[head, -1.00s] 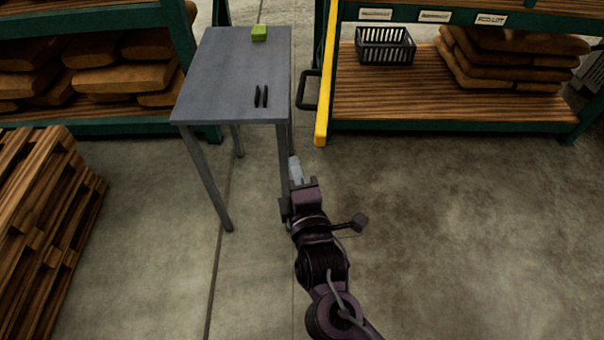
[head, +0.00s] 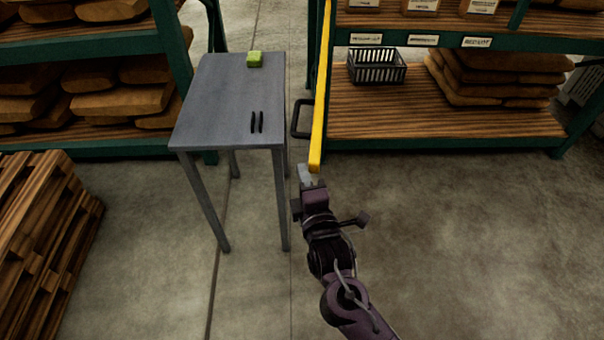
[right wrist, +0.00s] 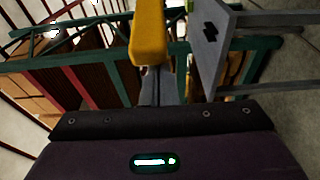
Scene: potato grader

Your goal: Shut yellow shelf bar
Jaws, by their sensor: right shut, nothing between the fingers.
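The yellow shelf bar (head: 320,95) stands swung out from the left side of the right-hand shelf, pointing towards me, with a black handle (head: 301,118) on its left. In the right wrist view the bar's yellow end (right wrist: 148,40) is just beyond my fingers. My right gripper (head: 305,174) is shut and empty, close to the bar's near end. I cannot tell whether it touches the bar. In the right wrist view the right gripper's fingers (right wrist: 160,90) partly overlap the bar's end. My left gripper is not in view.
The shelf (head: 430,110) holds a black basket (head: 377,66) and sacks (head: 490,75). Pallets (head: 45,240) stand left. Floor at the right is clear.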

